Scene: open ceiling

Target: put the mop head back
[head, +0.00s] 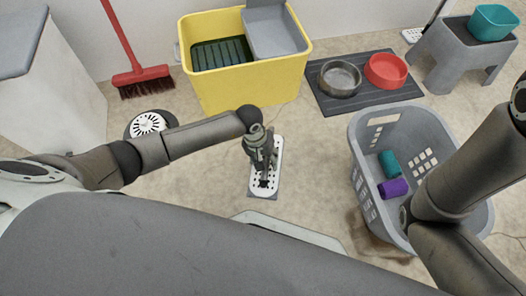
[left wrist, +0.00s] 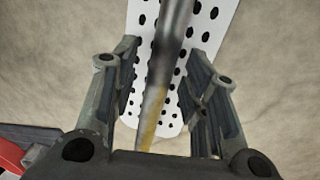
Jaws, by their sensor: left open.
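A white, perforated flat mop head (head: 277,153) lies on the floor in front of the yellow bucket; its holed plate also fills the top middle of the left wrist view (left wrist: 208,22). My left gripper (head: 264,178) points down over this plate, with open fingers. In the left wrist view, a blurred grey bar with a yellowish lower end (left wrist: 163,75) runs between the fingers, with gaps on both sides. I cannot tell whether it is joined to the plate. A similar white holed plate (head: 412,35) with a dark pole stands at the back right. My right gripper is out of view.
A yellow bucket (head: 250,92) stands behind. A grey laundry basket (head: 362,185) with teal and purple rolls stands right. A dark mat (head: 355,104) holds two bowls. A red broom (head: 140,76), a round slotted disc (head: 148,123) and a grey stool (head: 455,50) stand around.

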